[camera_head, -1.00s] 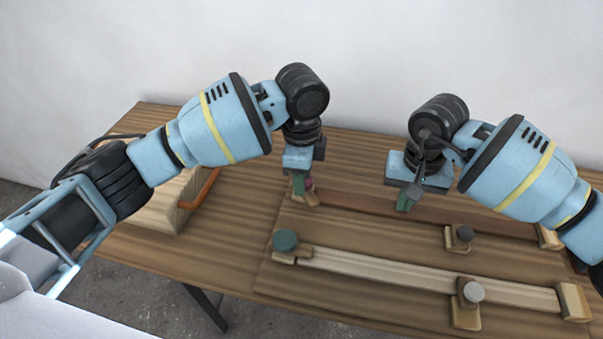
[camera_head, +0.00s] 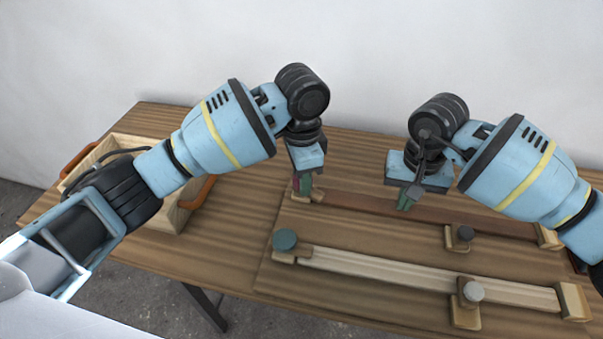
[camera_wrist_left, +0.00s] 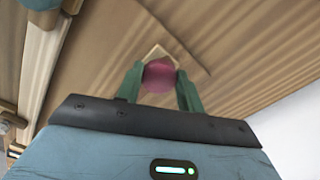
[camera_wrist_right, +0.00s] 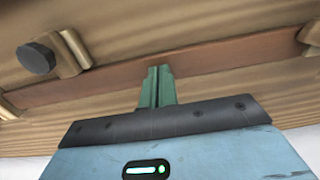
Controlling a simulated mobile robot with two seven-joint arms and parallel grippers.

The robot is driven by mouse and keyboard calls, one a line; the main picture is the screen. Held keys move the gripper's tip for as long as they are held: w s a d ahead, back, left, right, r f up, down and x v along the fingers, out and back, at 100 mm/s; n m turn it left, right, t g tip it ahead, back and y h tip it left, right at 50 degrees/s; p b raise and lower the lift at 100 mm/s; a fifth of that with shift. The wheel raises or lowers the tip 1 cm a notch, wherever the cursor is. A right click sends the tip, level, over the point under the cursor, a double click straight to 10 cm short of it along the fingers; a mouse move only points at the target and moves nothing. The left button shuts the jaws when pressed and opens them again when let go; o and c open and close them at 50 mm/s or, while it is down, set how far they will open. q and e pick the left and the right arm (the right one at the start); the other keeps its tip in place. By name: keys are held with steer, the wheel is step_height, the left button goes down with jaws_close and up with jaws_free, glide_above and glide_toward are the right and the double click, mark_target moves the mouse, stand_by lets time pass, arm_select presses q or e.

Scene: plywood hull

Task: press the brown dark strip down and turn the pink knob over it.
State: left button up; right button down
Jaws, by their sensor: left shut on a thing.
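The brown dark strip (camera_head: 385,206) lies on the board along its back row, and it also shows in the right wrist view (camera_wrist_right: 215,62). The pink knob (camera_wrist_left: 159,76) sits on a small wooden block at the strip's left end. My left gripper (camera_head: 304,190) points down with its green fingers on both sides of the pink knob, shut on it. In the head view the knob is mostly hidden by the fingers. My right gripper (camera_wrist_right: 157,72) has its fingers together, tips at the brown strip's middle; whether they touch it is hard to see.
A pale strip (camera_head: 400,272) lies in the front row with a teal knob (camera_head: 285,239) at its left end and a grey knob (camera_head: 473,291). A dark knob (camera_head: 465,233) stands by the brown strip. A wooden box (camera_head: 165,215) with orange handles stands at the left.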

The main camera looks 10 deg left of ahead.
arm_select(q)
steer(key=shift+n, duration=0.3)
steer(key=shift+n, duration=1.4)
steer(key=o, duration=1.1)
steer(key=shift+c, duration=0.2)
steer(key=shift+r, duration=3.5)
arm_select(e)
steer(key=shift+s+f, duration=0.1)
arm_select(q)
steer(key=shift+r, duration=0.1)
steer(key=shift+t, duration=0.3)
steer(key=shift+r+p, duration=1.1)
steer(key=shift+r, duration=1.4)
arm_select(e)
step_height(320, 180, up, 7)
steer(key=shift+r, duration=0.25)
